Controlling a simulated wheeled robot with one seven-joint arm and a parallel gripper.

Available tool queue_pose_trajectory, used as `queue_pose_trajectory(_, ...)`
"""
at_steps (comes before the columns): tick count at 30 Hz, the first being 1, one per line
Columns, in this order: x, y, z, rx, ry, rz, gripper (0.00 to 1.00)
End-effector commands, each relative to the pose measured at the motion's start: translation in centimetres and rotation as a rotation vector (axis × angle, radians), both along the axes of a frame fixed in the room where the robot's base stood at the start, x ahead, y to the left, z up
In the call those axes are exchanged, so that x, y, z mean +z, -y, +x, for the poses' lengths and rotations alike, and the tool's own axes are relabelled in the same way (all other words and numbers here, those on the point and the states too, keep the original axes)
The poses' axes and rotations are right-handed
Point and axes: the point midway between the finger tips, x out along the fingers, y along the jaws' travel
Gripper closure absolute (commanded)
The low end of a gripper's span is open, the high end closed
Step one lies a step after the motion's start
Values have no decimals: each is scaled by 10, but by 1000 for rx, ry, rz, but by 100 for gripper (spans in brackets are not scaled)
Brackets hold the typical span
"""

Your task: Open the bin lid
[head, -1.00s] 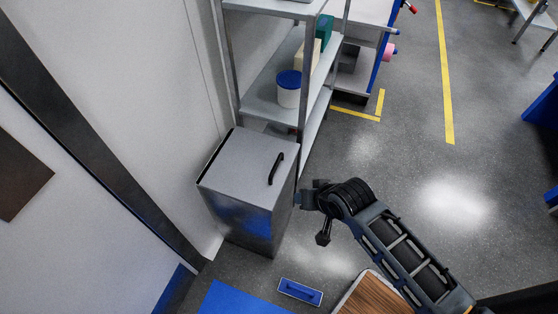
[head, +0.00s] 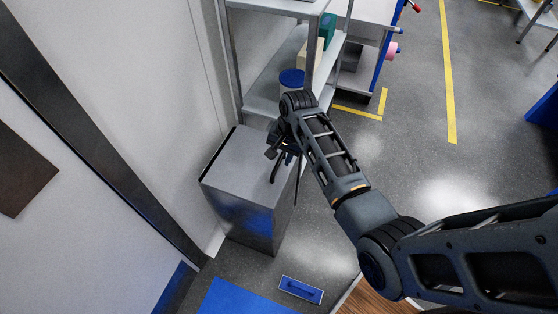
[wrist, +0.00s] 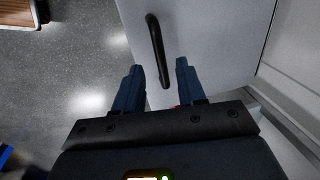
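The grey metal bin (head: 240,215) stands against the wall, with its flat lid (head: 232,160) closed. A black bar handle (head: 276,172) is fixed near the lid's right edge. My gripper (head: 284,157) is over the lid at the handle's far end, partly hidden by my wrist in the head view. In the wrist view my gripper (wrist: 158,80) is open, its two blue-grey fingers apart. The handle (wrist: 158,50) also shows there, its near end in line with the gap between the fingertips. I cannot tell whether the fingers touch it. The lid (wrist: 215,45) fills the view's upper right.
A metal shelf unit (head: 262,103) stands right behind the bin, holding a white tub with a blue lid (head: 291,78). A blue mat (head: 240,298) and a small blue tray (head: 300,290) lie on the floor in front. The floor to the right is open.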

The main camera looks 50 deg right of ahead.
Motion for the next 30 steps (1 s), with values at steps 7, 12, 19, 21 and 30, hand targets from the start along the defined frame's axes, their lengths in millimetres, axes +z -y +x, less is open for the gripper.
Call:
queue_pose_trajectory(7,-29,-2,6,1,0,-1,60)
queue_pose_trajectory(12,-35,-3,6,1,1,-1,60)
queue_pose_trajectory(19,-35,-3,6,1,2,-2,63)
queue_pose_trajectory(21,-35,-3,6,1,2,-2,70)
queue_pose_trajectory(30,-35,-3,6,1,2,-2,98)
